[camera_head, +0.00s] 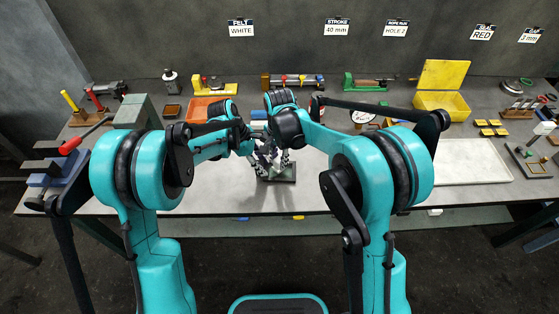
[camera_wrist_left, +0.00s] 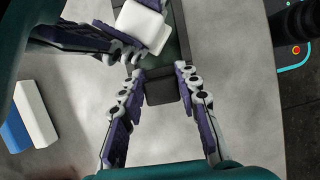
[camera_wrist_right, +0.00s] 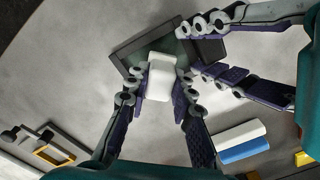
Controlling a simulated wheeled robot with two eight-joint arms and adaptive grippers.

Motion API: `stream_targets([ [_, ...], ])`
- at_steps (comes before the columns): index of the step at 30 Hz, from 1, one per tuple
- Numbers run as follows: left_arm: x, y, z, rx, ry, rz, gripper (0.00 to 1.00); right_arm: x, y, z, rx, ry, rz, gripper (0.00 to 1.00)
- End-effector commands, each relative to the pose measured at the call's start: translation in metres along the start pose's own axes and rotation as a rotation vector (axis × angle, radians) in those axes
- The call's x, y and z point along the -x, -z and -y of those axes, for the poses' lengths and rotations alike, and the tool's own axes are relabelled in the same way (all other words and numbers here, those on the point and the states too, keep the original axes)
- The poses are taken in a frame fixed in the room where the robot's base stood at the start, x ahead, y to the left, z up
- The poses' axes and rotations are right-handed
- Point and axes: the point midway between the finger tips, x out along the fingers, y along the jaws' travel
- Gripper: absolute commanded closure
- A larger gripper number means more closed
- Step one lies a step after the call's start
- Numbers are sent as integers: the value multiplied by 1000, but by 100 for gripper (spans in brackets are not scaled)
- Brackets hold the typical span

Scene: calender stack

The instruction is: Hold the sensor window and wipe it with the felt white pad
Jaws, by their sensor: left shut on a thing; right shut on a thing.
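The sensor window, a dark-framed slab with greenish glass (camera_wrist_right: 150,50), lies low over the bench; it also shows in the head view (camera_head: 284,176). My left gripper (camera_wrist_left: 159,78) is shut on the dark block at its near end, with a finger on each side. My right gripper (camera_wrist_right: 161,85) is shut on the white felt pad (camera_wrist_right: 160,75), which is over the glass. The pad also shows at the top of the left wrist view (camera_wrist_left: 141,26). I cannot tell whether the pad touches the glass. In the head view the arms partly hide both.
A white-and-blue block (camera_wrist_right: 240,142) lies on the bench nearby. A pale tray (camera_head: 465,172) is at right, with a yellow open box (camera_head: 440,100) behind. Signs on the back wall read white (camera_head: 241,28) and stroke 40 mm (camera_head: 337,27). A vise (camera_head: 65,165) is at left.

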Motion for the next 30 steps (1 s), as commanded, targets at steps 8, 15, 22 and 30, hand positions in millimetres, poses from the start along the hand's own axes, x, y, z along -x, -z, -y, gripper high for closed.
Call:
stream_targets([
  [8, -2, -3, -1, 0, -1, 0, 100, 3, -16, -8, 8, 1, 6, 100],
  [15, -2, -2, -2, 0, -2, -1, 100, 4, -6, 0, 7, 0, 7, 100],
  [22, -2, -3, 0, -2, 0, -1, 100, 5, -6, 1, 7, 2, 5, 100],
  [30, -2, -3, -2, 0, -1, 0, 100, 7, -16, -8, 8, 0, 7, 100],
])
